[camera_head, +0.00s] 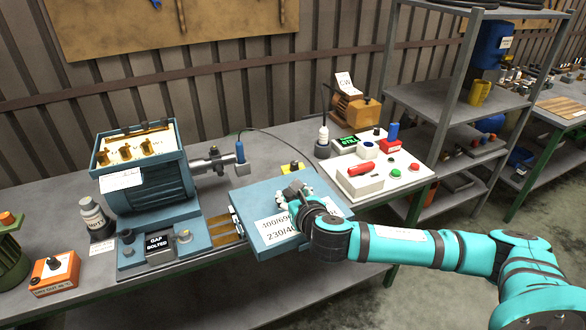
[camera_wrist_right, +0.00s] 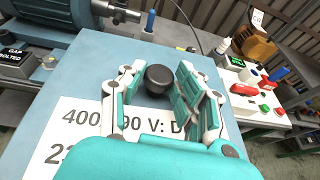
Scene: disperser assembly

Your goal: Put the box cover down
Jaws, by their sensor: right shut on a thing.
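The gripper hides part of the label. The motor's terminal box (camera_head: 138,148) is open, with brass terminals showing. My left gripper is not in view.
A white panel (camera_head: 405,163) with buttons and a red handle lies just right of the cover. A small bottle (camera_head: 323,142) and an orange device (camera_head: 355,108) stand behind it. A grey shelf (camera_head: 430,100) rises at the right. A cable crosses behind the cover.

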